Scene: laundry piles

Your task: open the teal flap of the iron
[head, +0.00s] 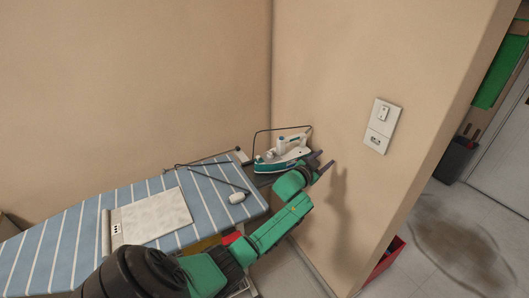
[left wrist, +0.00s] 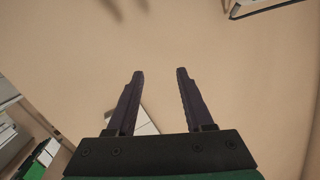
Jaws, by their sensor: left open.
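The iron (head: 282,156) is white with teal parts and rests on the stand at the right end of the ironing board, close to the wall corner. Its teal flap is too small to tell apart in the head view. My left gripper (head: 325,162) is just right of the iron, apart from it and near the right wall. In the left wrist view my left gripper (left wrist: 160,72) is open, with nothing between its fingertips. I cannot make out the iron there. My right gripper is in neither view.
The ironing board (head: 65,236) has a blue striped cover. A wall plate (head: 381,125) is on the right wall. A red container (head: 384,262) stands on the floor behind the wall's edge.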

